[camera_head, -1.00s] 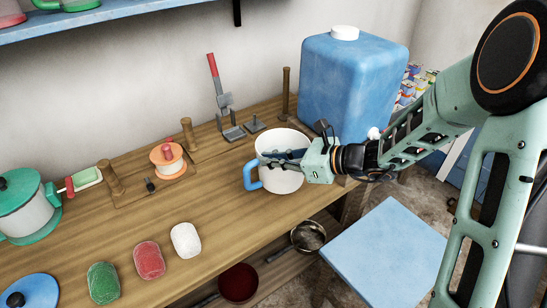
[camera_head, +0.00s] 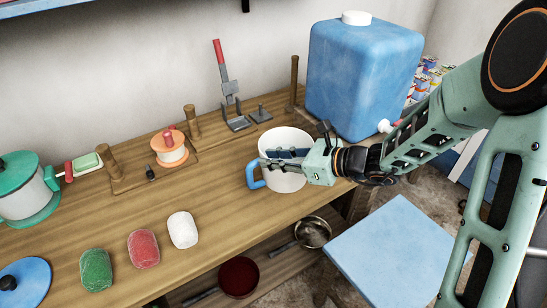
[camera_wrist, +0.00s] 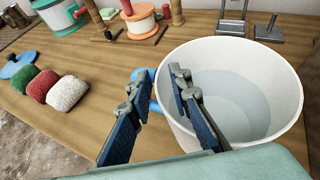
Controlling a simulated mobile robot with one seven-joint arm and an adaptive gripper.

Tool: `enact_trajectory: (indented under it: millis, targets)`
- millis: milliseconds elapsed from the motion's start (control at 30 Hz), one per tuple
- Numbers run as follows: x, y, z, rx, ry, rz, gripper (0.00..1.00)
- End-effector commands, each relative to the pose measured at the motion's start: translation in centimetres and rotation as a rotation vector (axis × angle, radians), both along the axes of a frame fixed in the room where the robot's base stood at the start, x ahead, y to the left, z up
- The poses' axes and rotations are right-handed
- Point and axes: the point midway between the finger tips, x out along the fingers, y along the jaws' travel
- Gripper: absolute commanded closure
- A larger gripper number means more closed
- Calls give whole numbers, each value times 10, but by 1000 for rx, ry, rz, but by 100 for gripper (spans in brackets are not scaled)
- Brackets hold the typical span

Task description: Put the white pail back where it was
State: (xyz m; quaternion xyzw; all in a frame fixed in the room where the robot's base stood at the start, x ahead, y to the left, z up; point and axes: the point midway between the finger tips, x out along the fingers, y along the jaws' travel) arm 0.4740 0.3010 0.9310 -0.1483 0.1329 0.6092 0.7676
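The white pail (camera_head: 285,180) with a blue handle (camera_head: 256,177) stands upright near the bench's front edge, right of the soaps. It also shows in the wrist view (camera_wrist: 285,85), with what looks like water inside. My gripper (camera_head: 266,158) reaches in from the right across the pail's top. In the wrist view its fingers (camera_wrist: 158,74) are spread apart, one over the pail's opening and one outside its wall, with the blue handle partly hidden behind them. Whether a finger touches the pail I cannot tell.
A blue water container (camera_head: 362,80) stands behind right of the pail. Green, red and white soap-like lumps (camera_head: 183,230) lie to the left. A metal clamp-like stand (camera_head: 232,110) and wooden pegs (camera_head: 192,121) line the back. A blue stool top (camera_head: 395,255) is in front right.

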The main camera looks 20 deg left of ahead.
Motion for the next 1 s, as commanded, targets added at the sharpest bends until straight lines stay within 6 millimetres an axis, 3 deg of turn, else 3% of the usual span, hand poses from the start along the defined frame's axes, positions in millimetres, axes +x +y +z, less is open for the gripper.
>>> enact_trajectory:
  millis: [367, 467, 800, 1000]
  targets:
    - [0, -4, 3, 1, -2, -1, 76]
    - [-2, -15, 8, -1, -4, -3, 76]
    - [-18, -79, 35, 0, -3, -4, 76]
    - [-24, -102, 45, -1, -3, -2, 76]
